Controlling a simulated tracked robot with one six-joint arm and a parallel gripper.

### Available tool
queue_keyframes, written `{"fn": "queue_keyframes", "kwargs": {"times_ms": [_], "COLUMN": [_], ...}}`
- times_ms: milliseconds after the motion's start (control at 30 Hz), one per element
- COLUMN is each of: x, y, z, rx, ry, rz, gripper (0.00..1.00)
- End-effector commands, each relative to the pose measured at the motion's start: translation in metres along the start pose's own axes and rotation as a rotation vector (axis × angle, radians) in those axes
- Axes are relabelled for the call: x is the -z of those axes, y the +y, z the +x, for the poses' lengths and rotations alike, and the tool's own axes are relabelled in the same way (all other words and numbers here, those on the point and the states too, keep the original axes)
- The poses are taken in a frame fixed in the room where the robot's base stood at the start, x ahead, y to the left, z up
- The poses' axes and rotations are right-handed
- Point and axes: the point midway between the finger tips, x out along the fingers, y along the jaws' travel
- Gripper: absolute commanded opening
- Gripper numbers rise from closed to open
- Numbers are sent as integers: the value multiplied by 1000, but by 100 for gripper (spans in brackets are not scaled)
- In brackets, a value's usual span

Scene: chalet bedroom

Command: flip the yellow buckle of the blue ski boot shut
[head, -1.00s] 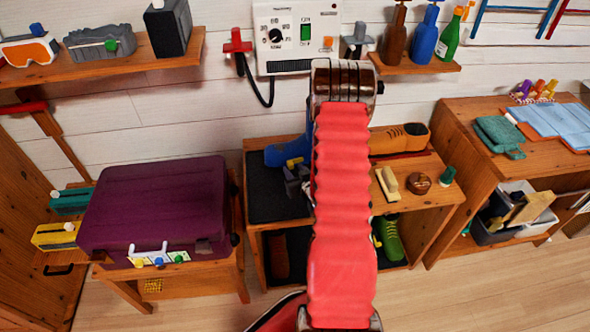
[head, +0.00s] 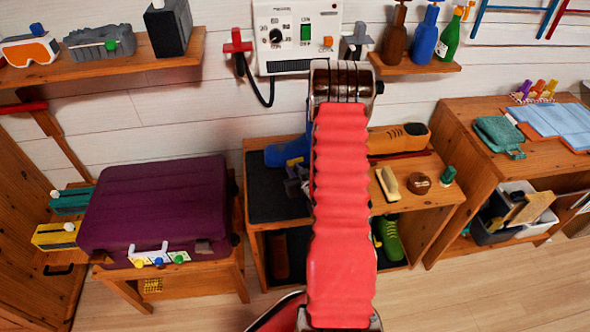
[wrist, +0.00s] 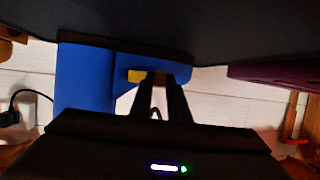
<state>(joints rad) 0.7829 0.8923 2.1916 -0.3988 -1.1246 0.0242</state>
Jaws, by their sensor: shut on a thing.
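The blue ski boot (head: 284,154) sits on the dark mat on top of the shoe bench, left of my arm. Part of it is hidden behind my arm in the head view. In the wrist view, which looks upside down, the boot (wrist: 85,82) is a large blue shape. Its yellow buckle (wrist: 136,75) shows at the tips of my gripper (wrist: 163,82). The fingers are close together and shut on the buckle, covering part of it. In the head view my gripper (head: 296,182) is small and dark beside the boot, and the buckle is mostly hidden there.
The dark mat (head: 260,195) is bare to the left of the boot. A purple suitcase (head: 155,205) stands at the left.

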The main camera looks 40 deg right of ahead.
Motion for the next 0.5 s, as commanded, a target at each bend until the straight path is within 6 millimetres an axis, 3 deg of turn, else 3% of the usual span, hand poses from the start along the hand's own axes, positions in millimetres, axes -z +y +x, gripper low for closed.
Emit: {"fn": "queue_keyframes", "kwargs": {"times_ms": [500], "x": [4], "y": [-5], "z": [7], "rx": [-105], "ry": [2], "rz": [43], "gripper": [0]}}
